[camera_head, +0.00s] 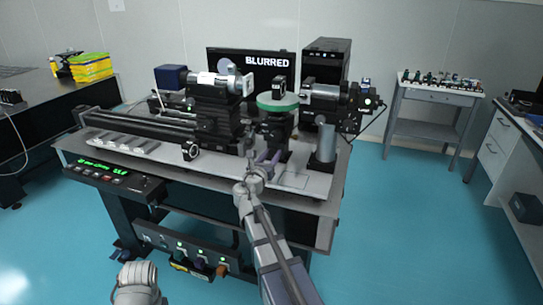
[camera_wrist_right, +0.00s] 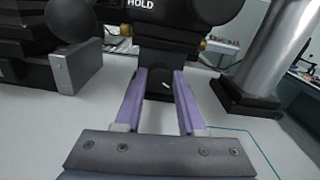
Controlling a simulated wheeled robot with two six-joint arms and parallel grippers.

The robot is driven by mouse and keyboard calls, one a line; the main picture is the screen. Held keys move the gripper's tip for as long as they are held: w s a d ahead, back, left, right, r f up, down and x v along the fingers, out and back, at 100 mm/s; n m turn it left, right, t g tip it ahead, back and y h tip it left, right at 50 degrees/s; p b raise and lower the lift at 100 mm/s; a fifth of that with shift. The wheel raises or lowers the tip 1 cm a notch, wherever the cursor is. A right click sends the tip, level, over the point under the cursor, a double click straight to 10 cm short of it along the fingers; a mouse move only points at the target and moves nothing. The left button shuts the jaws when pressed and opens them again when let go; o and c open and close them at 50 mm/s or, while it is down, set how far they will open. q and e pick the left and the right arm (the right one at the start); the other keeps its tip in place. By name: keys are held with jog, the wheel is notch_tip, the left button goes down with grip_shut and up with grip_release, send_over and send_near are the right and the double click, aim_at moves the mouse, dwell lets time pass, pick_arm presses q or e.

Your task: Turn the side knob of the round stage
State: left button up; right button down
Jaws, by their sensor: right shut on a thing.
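The round stage carries a green disc (camera_head: 278,102) on a black post at the middle of the table. In the right wrist view its dark body (camera_wrist_right: 170,45) is close ahead, below a part marked "HOLD". My right gripper (camera_head: 265,157) reaches the front of the stage, low down. In the wrist view its two purple fingers (camera_wrist_right: 162,82) are shut on the black side knob (camera_wrist_right: 160,86), one on each side of it. The knob is hard to make out in the head view. My left gripper is out of view; only a grey arm part shows at the bottom left.
The optical table (camera_head: 215,170) holds a lens mount (camera_head: 222,85) to the left and a barrel (camera_head: 325,92) to the right. A silver post (camera_head: 326,143) stands close right of my gripper. A monitor (camera_head: 268,62) behind reads "BLURRED". A control panel (camera_head: 115,178) is at the front left.

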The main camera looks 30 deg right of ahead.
jog(key=shift+m, duration=0.6)
jog(key=c, duration=0.5)
grip_release()
jog(key=shift+v, duration=3.9)
